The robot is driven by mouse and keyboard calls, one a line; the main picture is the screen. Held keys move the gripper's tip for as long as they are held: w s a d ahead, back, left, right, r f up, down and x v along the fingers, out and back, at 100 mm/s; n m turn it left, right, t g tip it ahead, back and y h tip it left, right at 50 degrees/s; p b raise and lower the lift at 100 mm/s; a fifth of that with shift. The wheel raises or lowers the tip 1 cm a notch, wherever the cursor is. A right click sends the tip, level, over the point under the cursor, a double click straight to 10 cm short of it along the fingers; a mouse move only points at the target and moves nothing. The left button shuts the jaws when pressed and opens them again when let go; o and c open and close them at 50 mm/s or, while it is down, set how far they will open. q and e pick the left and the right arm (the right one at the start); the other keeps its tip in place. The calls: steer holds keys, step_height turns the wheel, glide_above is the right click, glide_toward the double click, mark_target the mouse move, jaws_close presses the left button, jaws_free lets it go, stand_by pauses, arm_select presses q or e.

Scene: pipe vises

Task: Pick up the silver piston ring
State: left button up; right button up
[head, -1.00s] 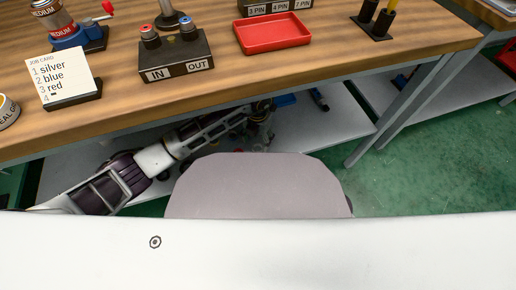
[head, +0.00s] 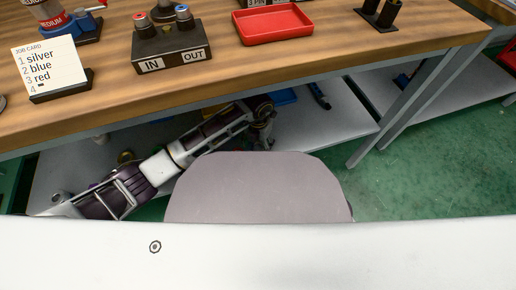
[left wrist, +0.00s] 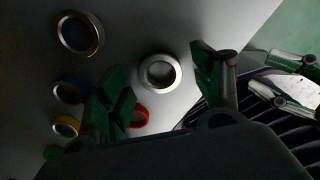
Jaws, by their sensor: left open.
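In the left wrist view a thick silver ring (left wrist: 160,73) lies flat on a grey surface. A larger silver-rimmed ring (left wrist: 80,33) lies to its upper left; I cannot tell which is the piston ring. My left gripper (left wrist: 160,63) is open, with one finger on each side of the thick ring in the picture. I cannot tell the remaining height. In the head view my left gripper (head: 264,122) is partly hidden below the bench edge, over the lower shelf. My right gripper is not in view.
The bench (head: 300,62) overhangs the lower shelf (head: 330,125). A job card (head: 48,64) and red tray (head: 272,24) stand on the bench.

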arm_select(q)
steer(key=shift+f, duration=0.15)
stand_by(0.4)
steer(key=c, duration=1.1)
